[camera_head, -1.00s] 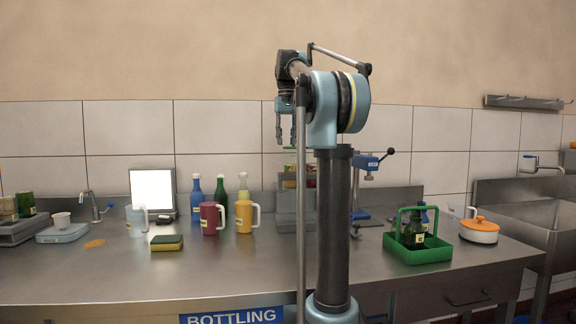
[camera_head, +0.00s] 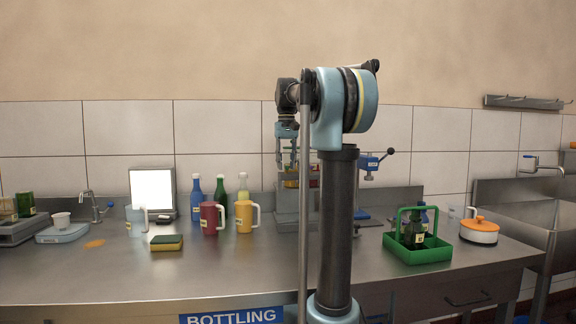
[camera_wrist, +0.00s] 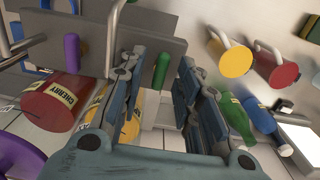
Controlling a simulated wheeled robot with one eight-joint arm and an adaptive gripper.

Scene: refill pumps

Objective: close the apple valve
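A dispenser stand (camera_head: 286,203) is on the counter, partly hidden behind my arm. In the wrist view a green lever (camera_wrist: 162,72) sticks out from the stand's grey plate (camera_wrist: 98,40); its colour suggests the apple valve, but no apple label is readable. A purple lever (camera_wrist: 72,52) is beside it, near a red tank (camera_wrist: 58,100) marked CHERRY. A yellow tank (camera_wrist: 131,124) is partly hidden behind a finger. My gripper (camera_wrist: 158,62) is open, its fingers on either side of the green lever; contact is unclear. My gripper also shows in the head view (camera_head: 286,150).
Red (camera_head: 211,217) and yellow (camera_head: 246,217) mugs stand left of the stand, with several bottles behind. A blue press (camera_head: 368,163) and a green crate (camera_head: 416,254) are to the right. The front counter is mostly clear.

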